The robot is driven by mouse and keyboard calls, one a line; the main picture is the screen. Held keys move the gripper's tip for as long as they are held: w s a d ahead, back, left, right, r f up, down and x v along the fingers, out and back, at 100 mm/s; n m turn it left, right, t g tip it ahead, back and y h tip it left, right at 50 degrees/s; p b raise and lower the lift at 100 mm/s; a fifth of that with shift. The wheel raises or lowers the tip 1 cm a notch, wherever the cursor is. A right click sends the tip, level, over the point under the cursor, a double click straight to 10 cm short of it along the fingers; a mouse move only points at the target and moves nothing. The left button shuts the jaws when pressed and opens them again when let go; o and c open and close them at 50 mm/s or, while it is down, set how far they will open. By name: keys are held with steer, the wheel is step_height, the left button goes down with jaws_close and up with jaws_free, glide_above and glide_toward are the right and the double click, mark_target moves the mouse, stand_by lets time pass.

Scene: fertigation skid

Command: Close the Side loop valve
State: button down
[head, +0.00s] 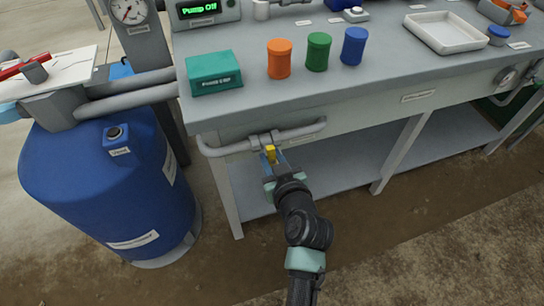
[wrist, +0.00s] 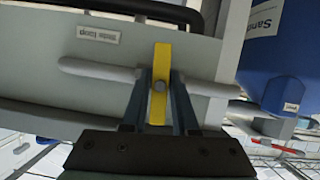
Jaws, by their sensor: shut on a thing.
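The Side loop valve has a yellow lever (head: 270,153) on a grey pipe (head: 301,132) along the front of the bench. My gripper (head: 269,160) reaches the lever from the front. In the wrist view the two fingers of my gripper (wrist: 161,88) lie on either side of the lever, shut on it. The fingers hide part of the pipe.
A blue tank (head: 105,190) stands left of the bench. The bench top (head: 390,75) carries a teal box (head: 213,73), orange (head: 279,59), green (head: 318,52) and blue (head: 354,46) containers, and a white tray (head: 445,32). Bench legs and a lower shelf (head: 340,170) are behind my arm. The ground in front is clear.

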steer(key=shift+m+y, duration=0.3)
steer(key=shift+m, duration=0.1)
stand_by(0.3)
steer(key=c, duration=0.8)
jaws_free()
steer(key=shift+o, duration=0.2)
steer(key=p+v, duration=0.2)
steer(key=v, duration=1.1)
steer(key=shift+p, duration=0.35)
steer(key=shift+r, duration=0.1)
